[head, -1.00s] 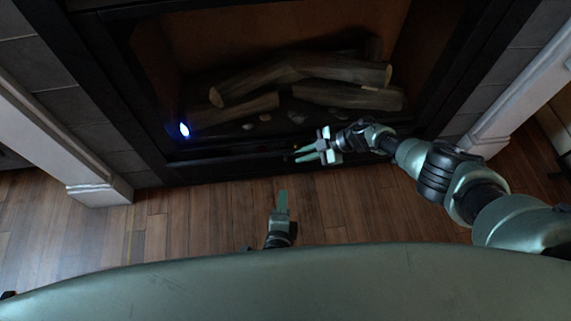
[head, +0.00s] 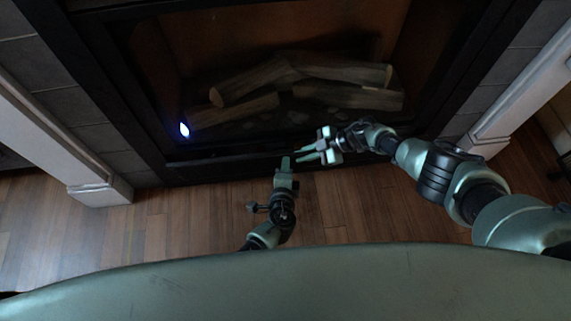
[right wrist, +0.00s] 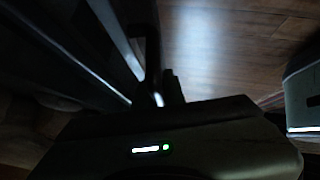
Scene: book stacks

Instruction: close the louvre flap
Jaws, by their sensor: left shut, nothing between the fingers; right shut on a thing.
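The louvre flap (head: 215,169) appears to be the dark strip along the bottom front of the fireplace in the head view. Its slats and exact angle are too dark to tell. My right gripper (head: 304,155) reaches in from the right at this strip and is shut on what looks like the flap's edge. In the right wrist view the fingertips (right wrist: 160,88) are dark beside a dark bar, and the contact is hard to see. My left gripper (head: 285,163) is shut and empty, pointing at the strip just left of my right fingertips.
The fireplace opening holds several logs (head: 300,80) and a bright bluish light (head: 184,130) at its left. White surround posts (head: 98,190) stand at both sides. The wooden floor (head: 180,222) in front is clear.

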